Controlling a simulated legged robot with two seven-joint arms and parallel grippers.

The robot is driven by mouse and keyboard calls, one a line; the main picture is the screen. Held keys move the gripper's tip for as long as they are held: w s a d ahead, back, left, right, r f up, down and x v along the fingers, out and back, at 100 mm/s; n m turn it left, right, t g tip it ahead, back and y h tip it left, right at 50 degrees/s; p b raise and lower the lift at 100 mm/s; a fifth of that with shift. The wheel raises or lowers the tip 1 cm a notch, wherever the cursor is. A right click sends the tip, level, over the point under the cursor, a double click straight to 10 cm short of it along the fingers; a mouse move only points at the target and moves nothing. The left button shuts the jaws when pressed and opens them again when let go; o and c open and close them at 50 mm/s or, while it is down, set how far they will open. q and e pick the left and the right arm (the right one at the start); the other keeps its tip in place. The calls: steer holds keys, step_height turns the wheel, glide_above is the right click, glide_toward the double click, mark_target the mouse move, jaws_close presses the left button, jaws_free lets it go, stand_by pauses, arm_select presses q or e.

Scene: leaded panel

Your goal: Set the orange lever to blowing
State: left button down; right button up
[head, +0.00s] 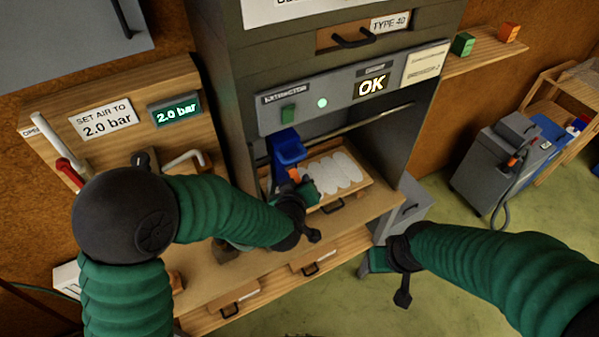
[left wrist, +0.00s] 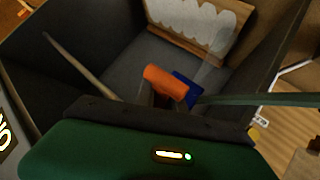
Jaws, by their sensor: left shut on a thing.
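The orange lever (head: 295,174) is on a blue fitting (head: 287,146) inside the dark cabinet. My left gripper (head: 304,184) reaches into the cabinet and is shut on the orange lever; its fingers are partly hidden. In the left wrist view the orange lever (left wrist: 165,83) shows beyond the green gripper body, with a blue part (left wrist: 187,90) beside it. I cannot read any marking for the lever's setting. My right gripper (head: 380,261) hangs away from the cabinet, to the right of the bench front, and its jaws cannot be made out.
A tray (head: 351,194) with a pale scalloped sheet (head: 336,172) lies in the cabinet, right of the lever. A thin rail (head: 372,118) crosses the opening. A grey machine (head: 490,165) stands on the floor at right.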

arm_select(q)
steer(key=shift+s+d+r+n+g+h+p, duration=0.1)
steer(key=shift+s+r+n+g+h+p, duration=0.1)
steer(key=shift+g+p, duration=0.4)
steer(key=shift+s+d+r+n+g+h+p, duration=0.1)
steer(key=shift+r+n+g+p, duration=0.1)
steer(key=shift+g+p, duration=0.35)
arm_select(e)
steer(key=shift+w+v, duration=0.2)
steer(key=shift+v, duration=0.65)
steer(key=shift+w+v, duration=0.15)
steer(key=shift+v, duration=0.65)
arm_select(q)
steer(key=shift+f, duration=0.1)
arm_select(e)
steer(key=shift+r, duration=0.1)
arm_select(q)
steer(key=c, duration=1.5)
jaws_free()
steer(key=shift+o, duration=0.5)
steer(key=shift+w+a, duration=0.1)
steer(key=shift+w, duration=0.05)
arm_select(e)
steer(key=shift+w+a, duration=0.1)
steer(key=shift+w, duration=0.1)
